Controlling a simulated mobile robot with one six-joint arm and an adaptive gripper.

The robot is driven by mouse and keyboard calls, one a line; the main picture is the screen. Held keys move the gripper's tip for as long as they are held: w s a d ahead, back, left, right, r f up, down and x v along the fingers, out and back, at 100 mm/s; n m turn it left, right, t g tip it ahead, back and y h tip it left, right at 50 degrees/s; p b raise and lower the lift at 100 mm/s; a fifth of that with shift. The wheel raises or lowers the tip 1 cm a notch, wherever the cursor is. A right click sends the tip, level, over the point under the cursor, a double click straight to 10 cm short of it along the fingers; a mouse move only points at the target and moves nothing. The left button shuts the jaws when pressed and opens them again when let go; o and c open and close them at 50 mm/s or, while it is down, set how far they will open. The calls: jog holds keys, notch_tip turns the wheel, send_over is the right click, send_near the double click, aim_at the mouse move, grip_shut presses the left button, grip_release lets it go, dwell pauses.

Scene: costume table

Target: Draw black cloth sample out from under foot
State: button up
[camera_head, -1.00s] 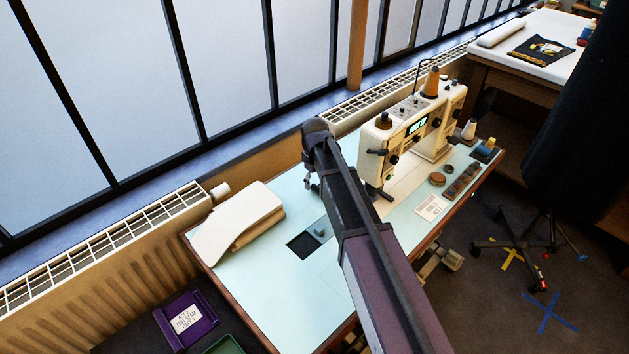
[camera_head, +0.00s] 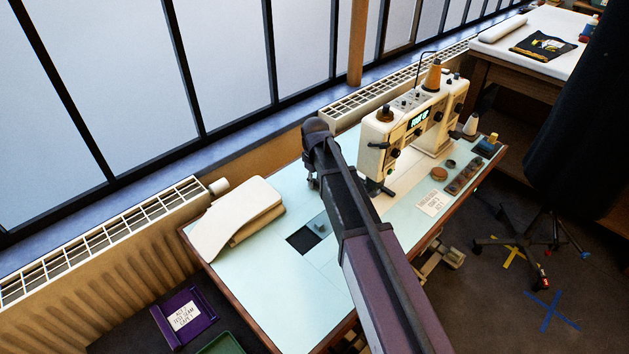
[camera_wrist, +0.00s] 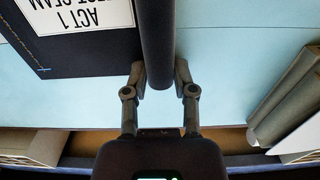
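The black cloth sample (camera_wrist: 85,58) lies flat on the pale table in the wrist view. It carries a white "ACT 1" label (camera_wrist: 78,14), upside down, and a thin stitched line. A thick dark roll (camera_wrist: 158,40) runs along its right edge. My gripper (camera_wrist: 160,76) has a finger on either side of this roll, seemingly pressed against it. In the head view my gripper (camera_head: 312,180) is low over the table, left of the sewing machine (camera_head: 412,122). My arm covers the cloth there. The foot area (camera_head: 378,187) is small and dark; the foot itself is unclear.
A cream folded piece (camera_head: 235,218) lies at the table's left end. A dark square recess (camera_head: 303,240) is nearby. A purple tray (camera_head: 185,316) stands below left. Radiators (camera_head: 110,245) line the window side. A card (camera_head: 432,203) and small items lie right of the machine.

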grip_shut()
jog(key=shift+s+a, duration=0.1)
